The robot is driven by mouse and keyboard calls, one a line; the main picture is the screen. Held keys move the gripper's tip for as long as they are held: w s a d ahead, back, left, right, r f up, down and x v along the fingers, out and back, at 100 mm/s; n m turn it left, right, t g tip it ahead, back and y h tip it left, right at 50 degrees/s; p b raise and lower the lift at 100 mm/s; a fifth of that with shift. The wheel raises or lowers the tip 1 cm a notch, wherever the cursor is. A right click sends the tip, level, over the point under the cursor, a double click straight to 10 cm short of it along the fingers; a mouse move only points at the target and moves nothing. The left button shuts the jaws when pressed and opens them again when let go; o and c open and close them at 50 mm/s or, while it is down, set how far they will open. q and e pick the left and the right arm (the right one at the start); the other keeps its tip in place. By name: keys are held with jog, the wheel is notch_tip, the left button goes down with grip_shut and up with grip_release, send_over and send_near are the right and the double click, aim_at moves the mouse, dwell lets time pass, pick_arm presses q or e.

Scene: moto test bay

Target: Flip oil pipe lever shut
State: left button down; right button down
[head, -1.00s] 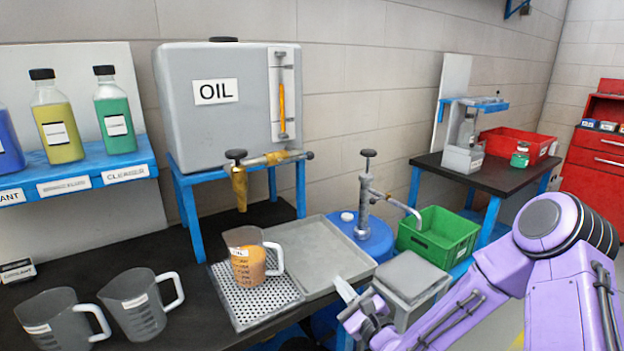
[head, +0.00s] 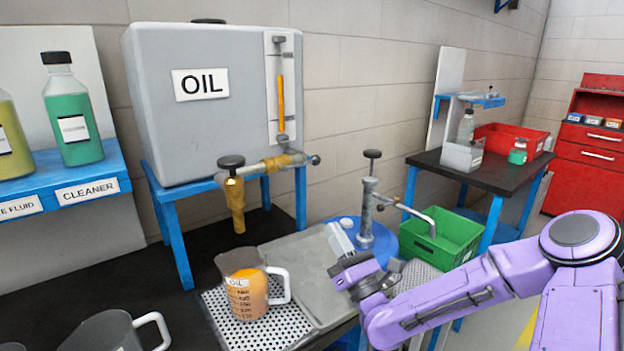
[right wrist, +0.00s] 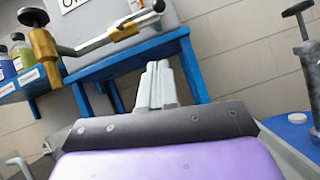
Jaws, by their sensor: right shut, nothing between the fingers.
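The oil pipe (head: 285,160) runs along the lower front of the grey tank labelled OIL (head: 160,110). It has a brass spout (head: 237,205) with a black knob on top and a ball-ended bar (head: 314,160) at its right end. The pipe also shows at upper left in the right wrist view (right wrist: 125,30). I cannot tell which way the lever is set. My right gripper (head: 338,238) is shut and empty, below and right of the pipe, apart from it. Its closed fingers (right wrist: 158,68) point up toward the blue stand. My left gripper is not in view.
A jug of orange oil (head: 240,300) stands on a perforated tray (head: 213,318) below the spout. A pump (head: 367,215) on a blue drum stands right of the gripper, with a green crate (head: 455,235) beyond. A blue shelf (head: 90,172) with bottles is at left.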

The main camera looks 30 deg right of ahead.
aim_at(300, 163)
jog(key=w+d+r+p, duration=0.2)
jog(key=w+r+p, duration=0.2)
jog(key=w+r, duration=0.4)
jog(key=shift+w+r+h+p, duration=0.3)
jog(key=shift+w+r+p, duration=0.05)
jog(key=shift+r, duration=0.35)
